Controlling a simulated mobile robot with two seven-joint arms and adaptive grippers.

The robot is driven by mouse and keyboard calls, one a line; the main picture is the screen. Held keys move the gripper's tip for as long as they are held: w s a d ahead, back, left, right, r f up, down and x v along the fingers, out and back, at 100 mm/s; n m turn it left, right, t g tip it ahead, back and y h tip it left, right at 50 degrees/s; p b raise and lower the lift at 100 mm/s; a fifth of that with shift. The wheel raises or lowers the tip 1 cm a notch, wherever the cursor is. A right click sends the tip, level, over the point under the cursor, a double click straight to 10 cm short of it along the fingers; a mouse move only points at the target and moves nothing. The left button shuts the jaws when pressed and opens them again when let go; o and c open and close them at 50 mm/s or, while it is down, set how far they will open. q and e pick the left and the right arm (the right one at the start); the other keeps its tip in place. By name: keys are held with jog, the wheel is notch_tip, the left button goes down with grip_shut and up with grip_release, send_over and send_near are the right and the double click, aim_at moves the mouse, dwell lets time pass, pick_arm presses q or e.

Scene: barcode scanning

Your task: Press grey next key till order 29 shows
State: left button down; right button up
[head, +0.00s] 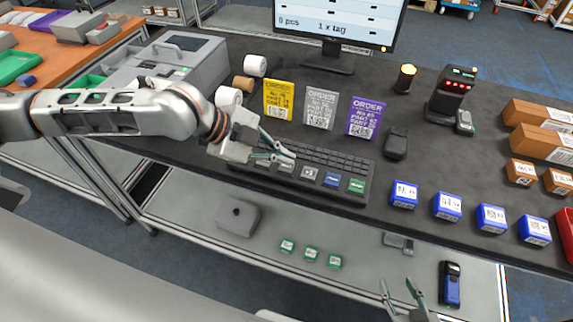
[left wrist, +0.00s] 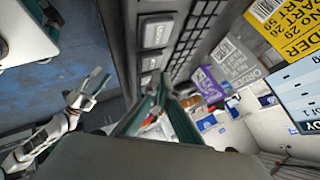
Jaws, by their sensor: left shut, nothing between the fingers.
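The black keyboard (head: 330,158) lies on the dark bench with several large keys along its front edge. Two of these are grey (head: 309,173), one is blue (head: 332,179) and one is green (head: 357,185); I cannot read their labels. My left gripper (head: 283,155) is shut and empty, above the keyboard's left part. It hides some keys, and I cannot tell whether it touches one. Grey keys (left wrist: 157,33) also show in the left wrist view, beside the fingers. The monitor (head: 335,22) reads "1 x tag"; no order number is visible there. My right gripper (head: 401,290) is open and empty at the bottom.
Yellow (head: 278,98), grey (head: 319,106) and purple (head: 363,117) order cards stand behind the keyboard. A printer (head: 175,65) stands at left. Several blue boxes (head: 404,195) line the front right. A black mouse-like object (head: 396,144) lies right of the keyboard.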

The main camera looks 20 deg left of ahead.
pick_arm(q)
jog(key=shift+f, duration=0.15)
jog(key=shift+f+p, duration=0.25)
jog(key=shift+p, duration=0.1)
jog(key=shift+f, duration=0.2)
dwell(0.6)
jog(key=shift+f, duration=0.25)
dwell(0.5)
jog(key=shift+r, duration=0.1)
jog(key=shift+r+p, duration=0.65)
jog(key=shift+p, duration=0.6)
jog(key=shift+r, duration=0.1)
